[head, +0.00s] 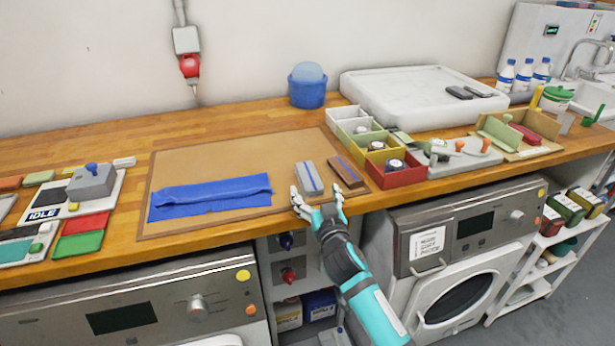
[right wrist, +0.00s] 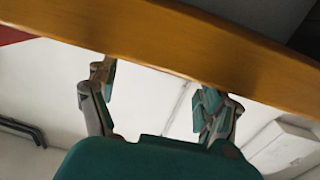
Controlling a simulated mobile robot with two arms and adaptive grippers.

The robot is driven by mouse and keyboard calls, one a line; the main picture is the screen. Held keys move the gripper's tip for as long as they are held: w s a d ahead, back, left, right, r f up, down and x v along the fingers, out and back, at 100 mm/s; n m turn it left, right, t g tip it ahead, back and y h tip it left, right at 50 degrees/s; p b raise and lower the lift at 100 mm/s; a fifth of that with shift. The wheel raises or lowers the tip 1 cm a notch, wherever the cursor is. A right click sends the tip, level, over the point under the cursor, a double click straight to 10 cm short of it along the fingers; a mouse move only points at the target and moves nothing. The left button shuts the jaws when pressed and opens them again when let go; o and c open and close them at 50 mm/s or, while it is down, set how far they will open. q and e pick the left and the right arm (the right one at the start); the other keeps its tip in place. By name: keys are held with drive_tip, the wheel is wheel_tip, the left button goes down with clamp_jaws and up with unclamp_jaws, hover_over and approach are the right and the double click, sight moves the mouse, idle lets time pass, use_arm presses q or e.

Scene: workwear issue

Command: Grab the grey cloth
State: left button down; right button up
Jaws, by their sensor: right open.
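A small folded grey cloth with a blue stripe (head: 309,178) lies on the brown mat (head: 240,148) near its front right. My right gripper (head: 318,200) is at the counter's front edge, just on the near side of the grey cloth, with its fingers spread and nothing between them. In the right wrist view its open fingers (right wrist: 160,100) face the wooden counter edge (right wrist: 160,40), and the cloth does not show there. I cannot tell whether the fingers touch the cloth. My left gripper is not in view.
A brown folded piece (head: 346,170) lies close right of the grey cloth. A blue cloth (head: 210,197) lies flat to the left. A compartment box (head: 400,176) stands at the right. A blue tub (head: 307,88) stands behind. The mat's back half is clear.

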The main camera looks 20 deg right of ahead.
drive_tip(key=shift+w, duration=0.95)
drive_tip(key=shift+c, duration=0.2)
drive_tip(key=c, duration=1.1)
drive_tip(key=shift+c, duration=0.6)
